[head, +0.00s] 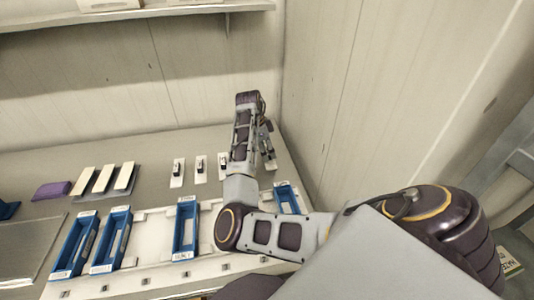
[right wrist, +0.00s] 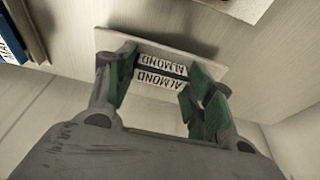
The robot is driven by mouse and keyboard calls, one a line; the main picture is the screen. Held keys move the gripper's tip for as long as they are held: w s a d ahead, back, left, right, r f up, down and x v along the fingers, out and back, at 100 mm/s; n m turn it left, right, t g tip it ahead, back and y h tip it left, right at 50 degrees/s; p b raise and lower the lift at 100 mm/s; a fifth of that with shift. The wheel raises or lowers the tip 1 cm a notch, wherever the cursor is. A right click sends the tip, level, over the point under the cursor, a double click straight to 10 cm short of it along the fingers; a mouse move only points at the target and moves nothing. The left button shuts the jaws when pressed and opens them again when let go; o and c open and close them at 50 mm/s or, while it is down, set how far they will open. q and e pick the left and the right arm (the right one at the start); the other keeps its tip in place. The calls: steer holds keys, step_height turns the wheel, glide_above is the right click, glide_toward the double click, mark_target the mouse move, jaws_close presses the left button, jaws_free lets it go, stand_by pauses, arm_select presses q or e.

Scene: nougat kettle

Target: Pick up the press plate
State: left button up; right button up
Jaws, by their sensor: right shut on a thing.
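Several pale press plates with small upright grips stand in a row on the counter, among them one at the left (head: 177,174), one beside it (head: 200,170) and one nearer my arm (head: 223,166). My right gripper (head: 265,137) is at the right end of this row. In the right wrist view its green-padded fingers (right wrist: 160,82) are shut on the grip of a pale press plate (right wrist: 112,38) labelled ALMOND. That plate is partly hidden by the fingers; I cannot tell whether it touches the counter. My left gripper is not in view.
Blue labelled frames, such as one at the left (head: 75,247) and one in the middle (head: 186,226), sit on a white rack (head: 150,225) in front. Pale bars (head: 103,179) and a purple cloth (head: 52,190) lie left. A wall (head: 345,90) stands close on the right.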

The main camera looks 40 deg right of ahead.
step_height(320, 180, up, 13)
step_height(320, 180, up, 13)
steer(key=p, duration=0.2)
glide_above(267, 151)
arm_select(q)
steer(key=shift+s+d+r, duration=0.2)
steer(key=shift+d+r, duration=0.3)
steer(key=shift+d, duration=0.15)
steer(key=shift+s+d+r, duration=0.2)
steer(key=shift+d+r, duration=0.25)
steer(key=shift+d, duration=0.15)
arm_select(e)
steer(key=shift+r, duration=0.2)
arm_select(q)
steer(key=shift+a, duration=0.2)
